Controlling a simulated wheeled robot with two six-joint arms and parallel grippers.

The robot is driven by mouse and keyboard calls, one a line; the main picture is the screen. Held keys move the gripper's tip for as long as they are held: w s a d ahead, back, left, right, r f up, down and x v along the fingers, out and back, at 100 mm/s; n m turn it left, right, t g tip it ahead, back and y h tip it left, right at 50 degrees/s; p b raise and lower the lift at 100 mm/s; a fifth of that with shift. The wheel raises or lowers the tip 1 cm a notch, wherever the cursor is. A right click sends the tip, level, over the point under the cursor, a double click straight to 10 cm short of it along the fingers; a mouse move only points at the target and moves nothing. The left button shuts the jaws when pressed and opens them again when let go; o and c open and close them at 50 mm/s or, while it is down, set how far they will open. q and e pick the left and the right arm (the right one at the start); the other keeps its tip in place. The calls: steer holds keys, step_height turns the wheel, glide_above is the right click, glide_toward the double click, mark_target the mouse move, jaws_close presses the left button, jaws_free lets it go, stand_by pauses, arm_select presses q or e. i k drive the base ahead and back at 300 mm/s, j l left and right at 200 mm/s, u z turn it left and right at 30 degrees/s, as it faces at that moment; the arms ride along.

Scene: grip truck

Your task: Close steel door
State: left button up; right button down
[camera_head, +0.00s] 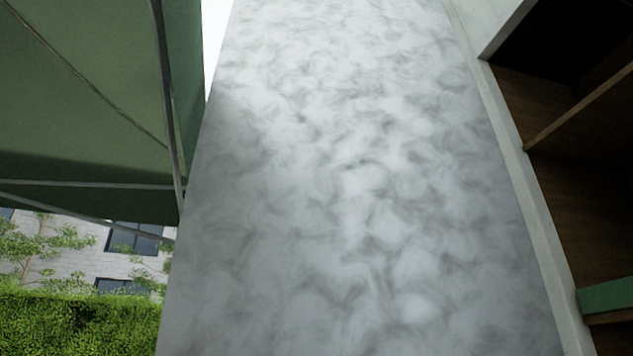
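A grey mottled steel door (350,190) fills the middle of the head view, very close to me. Its left edge is free, with open air beyond it. Its right edge runs along a pale frame (520,170) of the truck's opening. The door stands open, with the inside of the truck visible to its right. No handle shows on the visible face. Neither of my grippers is in view.
At right are dark wooden shelves (580,105) inside the truck, with a green piece (606,296) low down. At upper left is a green awning (90,100) on metal struts. A hedge (80,322) and a pale brick building (75,258) stand beyond.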

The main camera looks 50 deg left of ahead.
mark_target(350, 191)
steer(key=j+z, duration=0.2)
steer(key=j, duration=0.3)
steer(key=k+j+z, duration=0.15)
steer(key=j, duration=0.35)
steer(key=k+j+z, duration=0.2)
steer(key=j, duration=0.25)
steer(key=k+j+z, duration=0.15)
steer(key=j, duration=0.3)
steer(key=k+j+z, duration=0.2)
steer(key=j, duration=0.25)
steer(key=k+j+z, duration=0.15)
steer(key=j, duration=0.3)
steer(key=k+j+z, duration=0.2)
steer(key=j, duration=0.15)
